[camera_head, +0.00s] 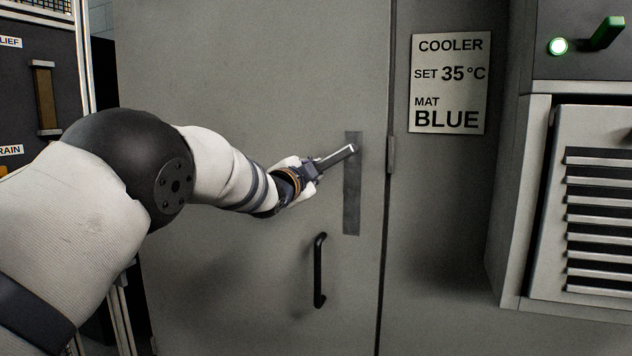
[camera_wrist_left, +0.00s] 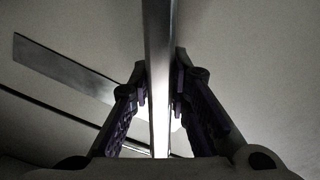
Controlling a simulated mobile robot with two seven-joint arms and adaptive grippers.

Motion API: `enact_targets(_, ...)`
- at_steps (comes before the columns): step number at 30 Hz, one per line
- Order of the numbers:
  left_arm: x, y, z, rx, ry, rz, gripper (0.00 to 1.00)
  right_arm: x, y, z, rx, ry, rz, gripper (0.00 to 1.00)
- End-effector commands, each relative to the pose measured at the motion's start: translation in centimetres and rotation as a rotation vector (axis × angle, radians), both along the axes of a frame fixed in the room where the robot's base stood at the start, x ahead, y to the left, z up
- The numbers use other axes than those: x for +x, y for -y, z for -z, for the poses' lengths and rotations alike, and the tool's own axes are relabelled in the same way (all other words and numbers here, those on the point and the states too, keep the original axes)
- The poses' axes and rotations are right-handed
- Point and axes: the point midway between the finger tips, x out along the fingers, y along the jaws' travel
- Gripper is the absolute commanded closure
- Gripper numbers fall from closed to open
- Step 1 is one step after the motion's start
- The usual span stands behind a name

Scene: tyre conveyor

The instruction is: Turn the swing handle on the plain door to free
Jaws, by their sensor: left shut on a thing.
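The plain grey door (camera_head: 230,60) fills the middle of the head view. Its swing handle (camera_head: 338,156) is a bright metal bar, tilted up to the right, its upper right end in front of a dark upright plate (camera_head: 352,212). My left gripper (camera_head: 308,172) is shut on the handle's lower left part. In the left wrist view the handle (camera_wrist_left: 158,50) runs upright between the two fingers of my left gripper (camera_wrist_left: 159,92), and the plate (camera_wrist_left: 62,67) shows behind at the left. The fingers hide part of the bar. My right gripper is out of view.
A black pull handle (camera_head: 319,270) is fixed on the door below the plate. Right of the door seam are a cooler sign (camera_head: 448,84), a green lever (camera_head: 607,33) beside a lit green lamp (camera_head: 558,46), and a protruding louvred box (camera_head: 590,130). A dark cabinet (camera_head: 35,80) stands left.

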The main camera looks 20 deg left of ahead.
Motion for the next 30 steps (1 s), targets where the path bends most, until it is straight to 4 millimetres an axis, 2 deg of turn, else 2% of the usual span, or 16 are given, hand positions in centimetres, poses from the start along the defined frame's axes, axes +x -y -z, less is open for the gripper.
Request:
enact_targets(3,-0.1,-0.5,-1.4,0.113,0.007,0.000,1.00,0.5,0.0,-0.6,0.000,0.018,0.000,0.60)
enact_targets(15,0.0,-1.3,-3.9,0.418,0.017,-0.001,1.00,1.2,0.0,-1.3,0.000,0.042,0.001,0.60)
enact_targets(30,0.0,-1.4,-5.1,0.569,0.020,-0.001,1.00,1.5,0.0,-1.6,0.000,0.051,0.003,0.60)
